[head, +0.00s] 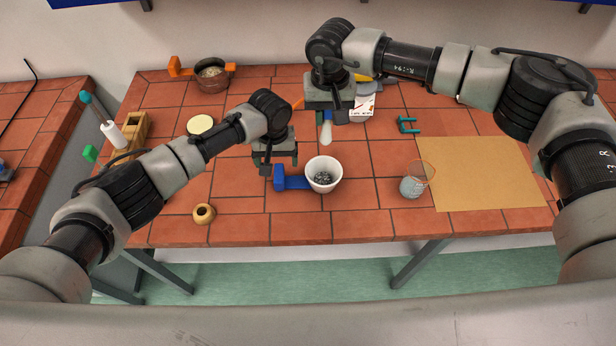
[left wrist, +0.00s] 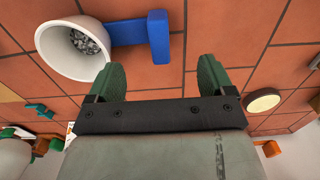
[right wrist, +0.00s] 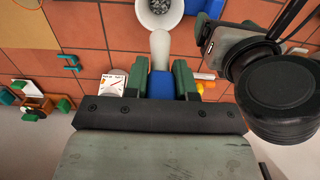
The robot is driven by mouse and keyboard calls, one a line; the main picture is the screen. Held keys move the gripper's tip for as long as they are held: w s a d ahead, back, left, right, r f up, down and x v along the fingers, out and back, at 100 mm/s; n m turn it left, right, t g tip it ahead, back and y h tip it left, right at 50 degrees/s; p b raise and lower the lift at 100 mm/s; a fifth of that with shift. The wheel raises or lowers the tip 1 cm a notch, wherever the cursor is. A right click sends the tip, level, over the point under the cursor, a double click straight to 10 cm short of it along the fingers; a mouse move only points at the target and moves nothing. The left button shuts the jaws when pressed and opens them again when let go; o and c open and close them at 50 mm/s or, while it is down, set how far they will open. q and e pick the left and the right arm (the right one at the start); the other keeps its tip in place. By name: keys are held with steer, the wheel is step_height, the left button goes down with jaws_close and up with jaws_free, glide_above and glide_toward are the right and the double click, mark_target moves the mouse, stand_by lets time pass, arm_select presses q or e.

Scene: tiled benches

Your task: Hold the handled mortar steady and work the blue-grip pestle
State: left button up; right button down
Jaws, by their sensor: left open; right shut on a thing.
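The white mortar (head: 323,187) with its blue handle (head: 294,182) pointing left stands on the tiled bench. Dark grey bits lie in it. It also shows in the left wrist view (left wrist: 58,58). My left gripper (head: 279,165) is open beside the handle; in the left wrist view (left wrist: 161,75) the handle's end lies ahead of the fingers, not between them. My right gripper (right wrist: 160,75) is shut on the blue grip (right wrist: 160,86) of the pestle. The pestle's white head (right wrist: 160,46) points toward the mortar. In the head view the head (head: 326,134) is behind the mortar, outside it.
A tan mat (head: 480,180) lies at the right, with a round grey-blue thing (head: 412,187) by its edge. A small tan jar (head: 204,213) is front left.

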arm_select(q)
step_height(320, 180, up, 11)
steer(key=shift+r, duration=0.2)
